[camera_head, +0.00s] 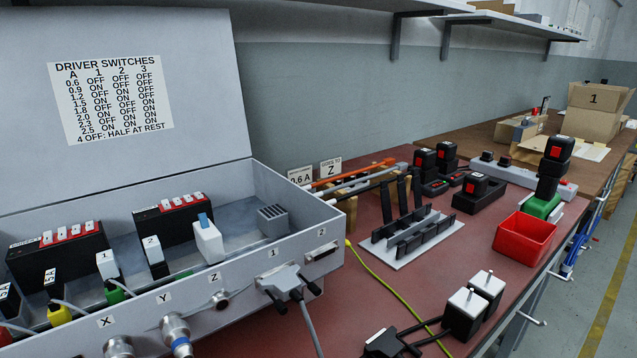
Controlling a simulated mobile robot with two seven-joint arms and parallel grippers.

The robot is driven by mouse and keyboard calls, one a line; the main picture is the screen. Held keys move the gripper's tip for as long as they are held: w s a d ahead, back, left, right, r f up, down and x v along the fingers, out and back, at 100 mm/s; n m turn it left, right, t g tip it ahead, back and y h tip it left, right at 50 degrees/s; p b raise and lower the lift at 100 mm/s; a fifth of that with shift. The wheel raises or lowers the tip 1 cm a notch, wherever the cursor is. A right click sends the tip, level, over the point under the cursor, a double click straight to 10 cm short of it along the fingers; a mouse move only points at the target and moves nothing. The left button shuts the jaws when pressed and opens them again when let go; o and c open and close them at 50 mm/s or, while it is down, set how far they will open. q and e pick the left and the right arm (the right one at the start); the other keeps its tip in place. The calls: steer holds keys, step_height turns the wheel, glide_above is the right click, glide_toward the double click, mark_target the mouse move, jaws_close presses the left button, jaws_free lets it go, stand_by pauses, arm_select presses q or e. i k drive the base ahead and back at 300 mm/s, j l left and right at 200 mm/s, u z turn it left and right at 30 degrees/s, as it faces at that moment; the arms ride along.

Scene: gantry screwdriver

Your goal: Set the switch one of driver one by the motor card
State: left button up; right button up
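Two black drivers stand in the open grey control box (290,243). The left driver (60,262) carries a red switch block (69,234) with several small white switches along its top. The right driver (175,228) has a similar red block (182,201). Their printed labels are too small to read, and I cannot tell the switch positions. A card (300,176) reading "0.6 A" stands behind the box's right end, beside a card (330,168) reading "GOES TO Z". The lid chart (110,98) lists 0.6 as OFF, OFF, OFF. Neither gripper is in view.
Numbered white plugs (107,265) and cables crowd the box's inside. Grey connectors (283,281) sit on its front. On the red bench are a slotted rack (412,238), a red bin (524,236), black motors (466,311) and a yellow-green cable (388,289).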

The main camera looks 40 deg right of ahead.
mark_target(48, 239)
steer(key=k+l, duration=0.15)
steer(key=l, duration=0.25)
steer(key=k+l, duration=0.1)
steer(key=l, duration=1.15)
steer(key=i+l, duration=0.15)
steer(key=l, duration=0.25)
steer(key=i+l, duration=0.15)
steer(key=l, duration=0.2)
